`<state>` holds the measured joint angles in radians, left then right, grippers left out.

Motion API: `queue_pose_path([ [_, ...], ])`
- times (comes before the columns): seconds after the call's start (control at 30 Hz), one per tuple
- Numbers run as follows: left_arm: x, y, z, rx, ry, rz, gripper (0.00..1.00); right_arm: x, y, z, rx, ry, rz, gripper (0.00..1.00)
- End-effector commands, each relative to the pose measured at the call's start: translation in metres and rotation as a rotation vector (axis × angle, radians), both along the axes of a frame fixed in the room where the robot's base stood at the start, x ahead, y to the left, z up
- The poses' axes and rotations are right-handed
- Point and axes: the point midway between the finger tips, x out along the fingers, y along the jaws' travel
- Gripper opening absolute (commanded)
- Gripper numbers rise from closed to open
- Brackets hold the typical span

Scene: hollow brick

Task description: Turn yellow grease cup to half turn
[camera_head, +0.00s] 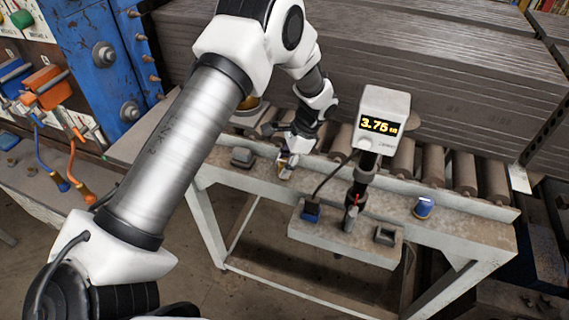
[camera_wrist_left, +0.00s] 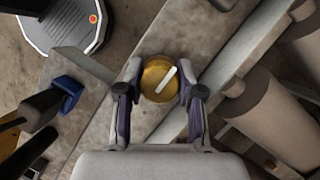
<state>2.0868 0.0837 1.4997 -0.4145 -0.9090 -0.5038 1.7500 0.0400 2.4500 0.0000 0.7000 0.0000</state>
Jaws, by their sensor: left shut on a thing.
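The yellow grease cup (camera_wrist_left: 153,88) is a round cap with a white mark across its top, seen from above in the left wrist view. The mark slants from lower left to upper right there. My left gripper (camera_wrist_left: 160,79) has a finger on each side of the cup and is shut on it. In the head view my left gripper (camera_head: 288,162) reaches down to the bench ledge, and it mostly hides the cup. My right gripper is in neither view.
A blue cup (camera_head: 424,208) with a white mark stands farther right on the bench ledge (camera_head: 465,208). A display reading 3.75 (camera_head: 381,125) stands on a post in front of the rollers (camera_head: 433,165). Stacked grey boards (camera_head: 430,60) lie behind. Blue machinery (camera_head: 100,60) stands at the left.

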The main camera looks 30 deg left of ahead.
Motion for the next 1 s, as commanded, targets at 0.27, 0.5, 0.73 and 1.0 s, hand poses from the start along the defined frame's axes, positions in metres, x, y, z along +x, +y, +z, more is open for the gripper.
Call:
queue_pose_path([
  [0.27,0.000,0.000,0.000,-0.001,0.000,-0.001,0.02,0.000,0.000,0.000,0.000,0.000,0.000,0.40],
  [0.5,0.000,0.000,0.000,-0.001,-0.001,0.000,0.47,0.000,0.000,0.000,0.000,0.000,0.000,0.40],
  [0.73,0.002,-0.001,0.005,0.001,-0.002,-0.001,0.47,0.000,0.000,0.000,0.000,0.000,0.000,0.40],
  [1.0,0.020,-0.017,0.060,0.001,-0.006,-0.001,0.47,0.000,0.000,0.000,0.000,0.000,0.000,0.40],
])
